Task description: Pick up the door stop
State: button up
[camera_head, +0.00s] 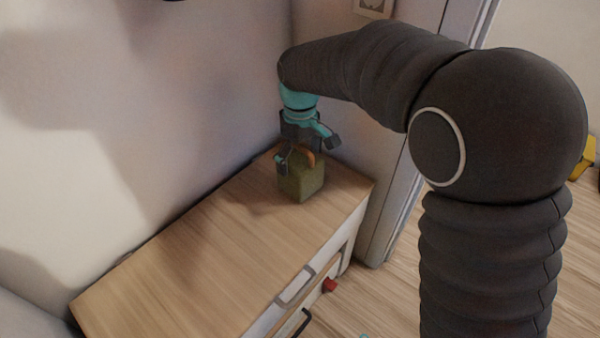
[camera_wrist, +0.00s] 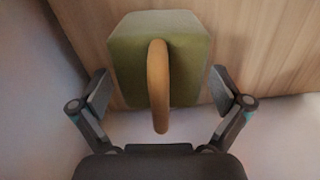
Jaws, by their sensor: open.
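The door stop (camera_head: 303,183) is an olive-green block with an orange-brown loop handle (camera_wrist: 158,85) on top. It stands on the wooden top of a drawer cabinet, near the far corner by the walls. In the wrist view the green block (camera_wrist: 186,68) is at the upper middle, with its handle pointing toward my gripper. My gripper (camera_head: 308,152) is open just above the block. In the wrist view its two fingers (camera_wrist: 160,91) are spread, one on each side of the block and handle, with gaps on both sides. Its fingers hide part of the handle in the head view.
The cabinet top (camera_head: 200,265) is bare toward the front left. Walls stand close behind and beside the block. A drawer handle (camera_head: 296,286) and a red object (camera_head: 329,285) are at the cabinet's front. A door frame (camera_head: 395,215) is to the right. A yellow object (camera_head: 583,157) is at far right.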

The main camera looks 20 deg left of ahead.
jog(key=shift+f, duration=0.35)
jog(key=shift+c, duration=0.3)
jog(key=c, duration=1.2)
jog(key=shift+r, duration=0.1)
jog(key=shift+c, duration=1)
